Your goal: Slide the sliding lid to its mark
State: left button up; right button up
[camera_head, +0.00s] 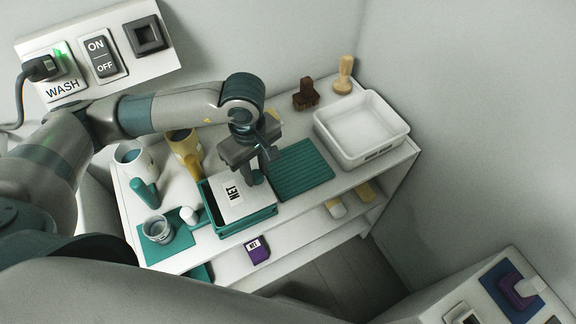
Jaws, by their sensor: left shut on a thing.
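The sliding lid (238,204) is a pale panel with a black-on-white "NET" label, lying on top of a teal box (250,229). The box's teal rim shows along the front and right of the lid, and a dark gap shows along the front left. My left gripper (259,176) points down at the lid's far right part and is shut on it; the gripper's body hides the exact contact and the far edge. I cannot make out the mark. My right gripper is not in view.
A ribbed teal mat (304,168) lies to the right, then a white basin (358,130). A purple box (258,250) sits on the shelf below.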

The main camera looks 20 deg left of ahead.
pick_arm(q)
jog(key=shift+s+a+f, duration=0.1)
jog(key=shift+s+a, duration=0.25)
jog(key=shift+a, duration=0.05)
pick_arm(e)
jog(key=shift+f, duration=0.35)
pick_arm(q)
jog(key=shift+s, duration=0.1)
jog(key=o, duration=1.2)
jog(key=shift+a, duration=0.1)
jog(key=shift+c, duration=0.2)
